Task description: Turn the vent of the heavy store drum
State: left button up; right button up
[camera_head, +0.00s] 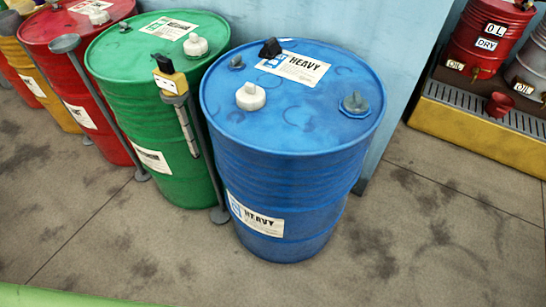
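The blue drum (285,165) stands upright on the floor in the middle, with white HEAVY labels on its lid and side. Neither of my grippers is in view.
A green drum (160,100), a red drum (75,40) and others stand in a row to the left. A grey post with a yellow-black head (170,78) stands between green and blue. Small drums (490,40) sit on a yellow-edged grated stand (480,125) at right. Front floor is clear.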

aim_at(234, 63)
jog(key=i+l+u, duration=0.2)
jog(key=u, duration=0.3)
jog(key=i+l+u, duration=0.1)
jog(key=l+u, duration=0.35)
